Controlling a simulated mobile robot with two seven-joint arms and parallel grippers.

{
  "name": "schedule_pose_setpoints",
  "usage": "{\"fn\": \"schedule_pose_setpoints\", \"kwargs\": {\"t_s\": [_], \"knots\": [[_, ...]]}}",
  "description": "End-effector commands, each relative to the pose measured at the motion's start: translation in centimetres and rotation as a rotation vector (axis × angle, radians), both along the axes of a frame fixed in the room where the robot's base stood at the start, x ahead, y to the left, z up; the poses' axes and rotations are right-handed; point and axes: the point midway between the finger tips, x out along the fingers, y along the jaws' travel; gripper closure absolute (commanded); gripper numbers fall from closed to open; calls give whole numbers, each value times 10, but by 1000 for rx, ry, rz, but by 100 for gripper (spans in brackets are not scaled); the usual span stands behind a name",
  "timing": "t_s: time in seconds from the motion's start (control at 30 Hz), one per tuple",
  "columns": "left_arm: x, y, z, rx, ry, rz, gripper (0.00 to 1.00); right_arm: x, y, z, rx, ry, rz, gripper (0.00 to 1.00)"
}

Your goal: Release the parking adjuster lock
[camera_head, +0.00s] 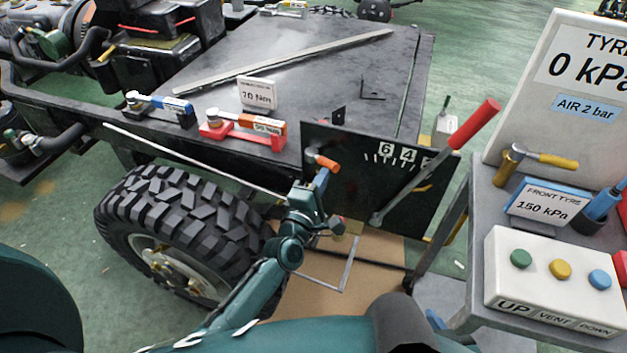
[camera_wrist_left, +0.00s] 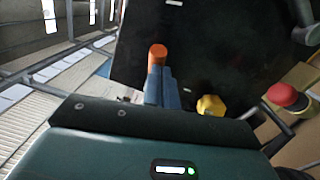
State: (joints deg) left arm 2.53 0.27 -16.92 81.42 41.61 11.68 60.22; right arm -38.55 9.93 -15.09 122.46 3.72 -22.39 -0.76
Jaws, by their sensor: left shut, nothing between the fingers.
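The parking adjuster shows as a black upright panel (camera_head: 350,190) with a white scale marked 6 and 4. A grey lever with a red grip (camera_head: 474,128) slants up to the right across it. A small orange-ended handle (camera_head: 327,163) sticks out at the panel's upper left; I take it for the lock. It also shows in the left wrist view (camera_wrist_left: 157,54). My left gripper (camera_head: 321,182) has blue fingers, shut and empty, just below the orange end. They look very near it or touching; I cannot tell which. My right gripper is not in view.
A knobbly tyre (camera_head: 175,225) stands left of my arm. A bench with a button box (camera_head: 555,280) and a gauge board (camera_head: 570,100) stands at right. Red and blue torque tools lie on the chassis deck (camera_head: 330,75). A yellow knob (camera_wrist_left: 210,105) shows near the fingers.

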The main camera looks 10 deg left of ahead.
Motion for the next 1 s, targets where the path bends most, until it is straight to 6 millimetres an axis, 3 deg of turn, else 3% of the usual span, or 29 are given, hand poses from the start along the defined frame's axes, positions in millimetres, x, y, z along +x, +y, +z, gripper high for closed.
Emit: {"fn": "schedule_pose_setpoints", "kwargs": {"t_s": [0.43, 1.0], "knots": [[5, -11, 3, -4, -2, -10, 100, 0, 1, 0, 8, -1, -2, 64], [4, -12, 4, -5, -4, -10, 100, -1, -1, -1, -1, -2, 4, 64]]}}
